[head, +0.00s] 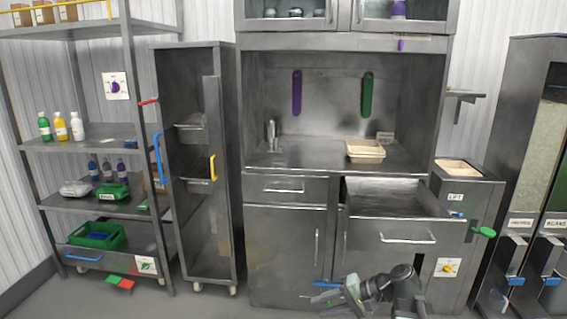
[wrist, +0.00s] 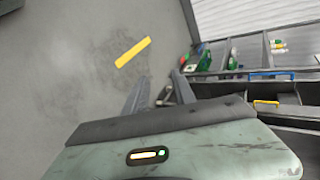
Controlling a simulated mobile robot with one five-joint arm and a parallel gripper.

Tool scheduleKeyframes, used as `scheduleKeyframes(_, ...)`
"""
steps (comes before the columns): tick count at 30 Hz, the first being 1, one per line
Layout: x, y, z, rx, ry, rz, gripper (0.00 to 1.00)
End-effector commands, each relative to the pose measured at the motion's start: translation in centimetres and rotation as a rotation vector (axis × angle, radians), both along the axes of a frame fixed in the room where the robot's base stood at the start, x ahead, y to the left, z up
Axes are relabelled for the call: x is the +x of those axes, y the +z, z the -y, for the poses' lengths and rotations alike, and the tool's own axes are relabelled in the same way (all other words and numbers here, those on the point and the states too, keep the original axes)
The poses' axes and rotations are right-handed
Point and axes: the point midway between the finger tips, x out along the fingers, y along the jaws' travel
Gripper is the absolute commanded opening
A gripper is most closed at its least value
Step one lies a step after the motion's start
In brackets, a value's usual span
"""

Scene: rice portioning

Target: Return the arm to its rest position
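My gripper (head: 322,293) is low in front of the cabinet in the head view, with my dark arm folded to its right. In the wrist view its two dark fingers (wrist: 160,82) stand apart with bare floor between them, so it is open and empty. It touches nothing that I can see. The steel cabinet (head: 285,230) stands behind it, and its right drawer (head: 405,238) is pulled out above my arm.
A stack of pale trays (head: 365,150) sits on the counter. A shelf rack (head: 85,205) with bottles and bins and a tall open cart (head: 202,240) stand left. Dispensers (head: 520,222) stand right. A yellow floor strip (wrist: 133,52) lies on open floor.

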Motion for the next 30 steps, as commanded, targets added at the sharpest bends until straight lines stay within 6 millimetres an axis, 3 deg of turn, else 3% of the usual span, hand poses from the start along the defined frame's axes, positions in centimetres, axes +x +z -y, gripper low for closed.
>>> scheduleKeyframes(1, -1.1, -1.8, -2.4, -0.092, 0.068, -0.014, 0.32)
scheduleKeyframes(3, -2.5, -4.3, -4.2, -0.241, 0.149, -0.029, 0.32)
scheduleKeyframes(6, -3.9, -7.2, -4.4, -0.445, 0.237, -0.037, 0.32)
scheduleKeyframes(10, -4.8, -9.4, -1.7, -0.679, 0.299, -0.042, 0.32)
scheduleKeyframes(15, -5.1, -10.5, 5.0, -0.964, 0.328, -0.064, 0.32)
scheduleKeyframes(26, -5.1, 1.1, 5.3, -0.981, 0.341, -0.06, 0.32)
scheduleKeyframes(30, -5.0, 7.2, 5.3, -0.98, 0.34, -0.06, 0.32)
